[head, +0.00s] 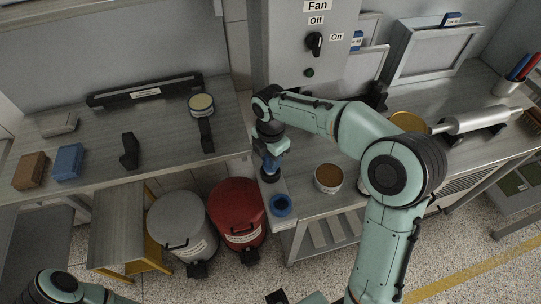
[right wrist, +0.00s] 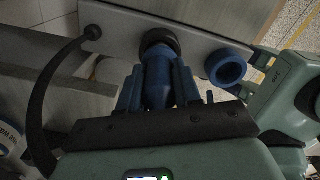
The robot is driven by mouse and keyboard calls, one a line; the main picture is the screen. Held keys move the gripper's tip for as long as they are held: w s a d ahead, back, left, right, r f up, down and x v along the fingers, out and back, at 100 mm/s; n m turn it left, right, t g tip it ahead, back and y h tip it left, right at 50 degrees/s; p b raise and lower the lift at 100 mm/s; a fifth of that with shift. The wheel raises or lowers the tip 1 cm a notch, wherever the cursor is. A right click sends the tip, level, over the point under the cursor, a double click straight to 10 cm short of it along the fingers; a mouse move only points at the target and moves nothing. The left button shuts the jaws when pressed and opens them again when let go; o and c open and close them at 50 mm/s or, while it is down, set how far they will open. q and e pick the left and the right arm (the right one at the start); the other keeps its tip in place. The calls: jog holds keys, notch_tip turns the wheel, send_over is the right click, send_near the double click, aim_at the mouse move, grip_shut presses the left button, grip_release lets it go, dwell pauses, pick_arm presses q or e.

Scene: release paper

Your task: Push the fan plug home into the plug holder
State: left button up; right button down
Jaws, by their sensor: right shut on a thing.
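My right gripper (head: 271,165) points down at the bench's front corner, shut on the blue fan plug (right wrist: 157,78). In the right wrist view the plug sits between the fingers, and its far end meets a dark round ring (right wrist: 160,38) on the bench edge. The fingers and the plug's body hide how deep it sits. A blue open ring (head: 281,205) is fixed close beside it, empty; it also shows in the right wrist view (right wrist: 228,68). I cannot tell which ring is the plug holder. My left gripper is out of view; only part of that arm shows at bottom left.
A grey panel labelled Fan (head: 313,45) with a knob stands behind. A round tin (head: 328,178) stands right of the gripper. A red bin (head: 238,210) and a grey bin (head: 182,222) stand below left. A black cable (right wrist: 42,105) curves down the wrist view's left side.

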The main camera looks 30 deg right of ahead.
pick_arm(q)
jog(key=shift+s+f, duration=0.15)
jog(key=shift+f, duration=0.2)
pick_arm(e)
jog(key=shift+f, duration=0.6)
jog(key=c, duration=0.7)
grip_release()
jog(key=shift+r, duration=0.15)
notch_tip(320, 180, up, 13)
jog(key=shift+r+p, duration=0.1)
jog(key=shift+p, duration=0.8)
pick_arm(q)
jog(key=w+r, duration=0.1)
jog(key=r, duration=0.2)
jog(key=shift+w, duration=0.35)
